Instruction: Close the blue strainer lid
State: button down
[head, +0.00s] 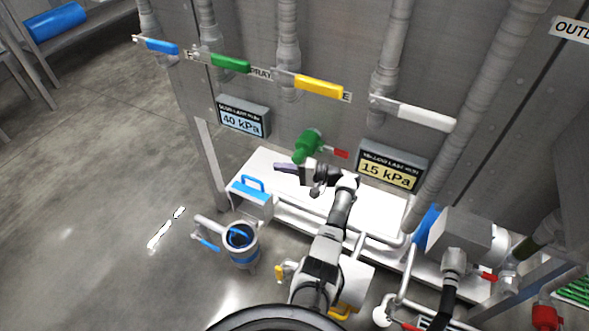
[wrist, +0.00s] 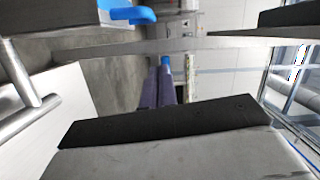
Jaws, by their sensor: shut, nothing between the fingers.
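A grey cylindrical vessel (head: 241,258) stands at the lower left of the white platform, with a blue ring around its open-looking top and a blue lever at its left. A pale box with a blue top and raised blue handle (head: 250,184) sits behind it at the platform's left end. I cannot tell for certain which is the strainer. My gripper (head: 280,167) is above the platform, right of and above the blue handle in the picture, apart from both. A blue part (wrist: 128,12) shows at the top there.
A green valve (head: 308,145) with a red lever is close behind my gripper. Blue, green, yellow and white levers line the wall above. Two pressure displays (head: 242,118) (head: 390,168) hang below. Pipes and a grey motor-like unit (head: 468,236) crowd the right; the left floor is open.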

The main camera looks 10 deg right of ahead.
aim_at(252, 198)
jog(key=a, duration=0.2)
jog(key=s+a, duration=0.1)
jog(key=a+p, duration=0.1)
jog(key=a, duration=0.1)
jog(key=shift+s+a+f, duration=0.3)
jog(key=shift+s+f, duration=0.05)
jog(key=shift+s, duration=0.05)
jog(key=shift+a, duration=0.1)
